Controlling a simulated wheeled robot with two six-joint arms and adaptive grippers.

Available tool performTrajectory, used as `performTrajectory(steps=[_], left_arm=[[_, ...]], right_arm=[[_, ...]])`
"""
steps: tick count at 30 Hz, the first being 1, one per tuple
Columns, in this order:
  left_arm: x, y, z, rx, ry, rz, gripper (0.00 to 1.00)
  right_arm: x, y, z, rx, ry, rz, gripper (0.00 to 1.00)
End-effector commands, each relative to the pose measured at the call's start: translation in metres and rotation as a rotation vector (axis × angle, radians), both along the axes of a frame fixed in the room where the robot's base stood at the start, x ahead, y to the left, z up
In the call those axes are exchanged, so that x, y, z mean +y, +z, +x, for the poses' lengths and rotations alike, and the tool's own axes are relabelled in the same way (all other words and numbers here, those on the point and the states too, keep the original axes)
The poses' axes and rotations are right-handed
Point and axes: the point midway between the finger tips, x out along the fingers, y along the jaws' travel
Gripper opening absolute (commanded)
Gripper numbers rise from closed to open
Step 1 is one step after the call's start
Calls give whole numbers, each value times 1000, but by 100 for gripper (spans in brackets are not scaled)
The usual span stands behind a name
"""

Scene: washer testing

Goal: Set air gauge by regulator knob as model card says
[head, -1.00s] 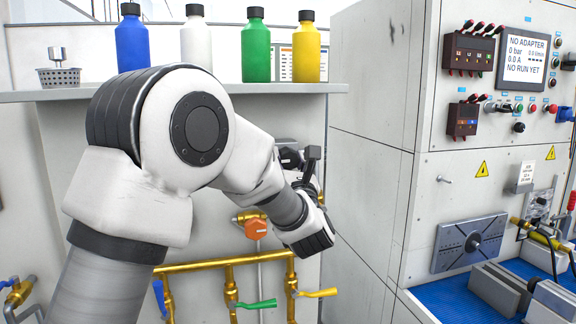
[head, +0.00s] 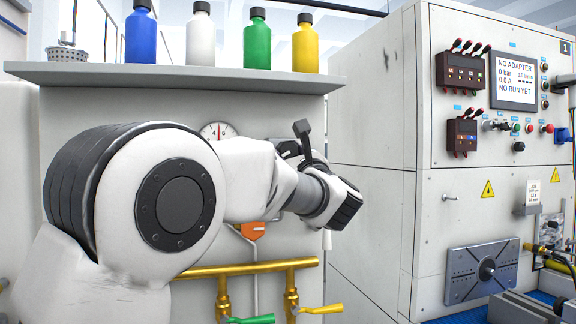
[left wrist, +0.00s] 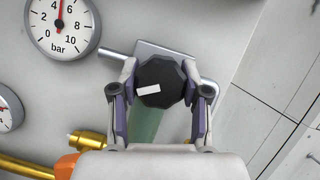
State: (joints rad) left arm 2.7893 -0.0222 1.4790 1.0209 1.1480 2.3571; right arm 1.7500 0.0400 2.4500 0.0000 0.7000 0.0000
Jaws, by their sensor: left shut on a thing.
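The black faceted regulator knob (left wrist: 158,74), with a white mark on its face, is in the middle of the left wrist view. The fingers of my left gripper (left wrist: 160,90) lie on both sides of it and are shut on it. The air gauge (left wrist: 62,25), a white dial marked in bar, is at upper left there, its top cut off. Its red needle points between 4 and 6. In the head view a dial gauge (head: 218,131) shows partly behind my left arm. A small card (head: 534,191) is on the machine; its print is too small to read surely. My right gripper is not in view.
A shelf (head: 180,78) with several bottles runs above my left arm. Brass piping (head: 250,268) with green and yellow valve handles lies below. The machine (head: 370,110) stands at right; its screen (head: 499,80) reads NO ADAPTER, 0 bar, NO RUN YET.

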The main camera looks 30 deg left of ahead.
Motion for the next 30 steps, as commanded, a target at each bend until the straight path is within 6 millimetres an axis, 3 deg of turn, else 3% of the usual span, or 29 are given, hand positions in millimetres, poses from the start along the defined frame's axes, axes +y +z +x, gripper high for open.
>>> performTrajectory(steps=[10, 11, 12, 23, 30], left_arm=[[0, -2, 1, 3, 0, -5, 11], [0, -2, 1, 3, 0, -5, 56], [0, -2, 1, 3, 0, -4, 71], [-2, -2, -1, 0, -1, -2, 71], [-38, -17, -24, 3, -1, 4, 71]], right_arm=[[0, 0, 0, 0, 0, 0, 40], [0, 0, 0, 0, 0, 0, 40], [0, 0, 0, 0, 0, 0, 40], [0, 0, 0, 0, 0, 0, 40], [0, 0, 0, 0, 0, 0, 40]])
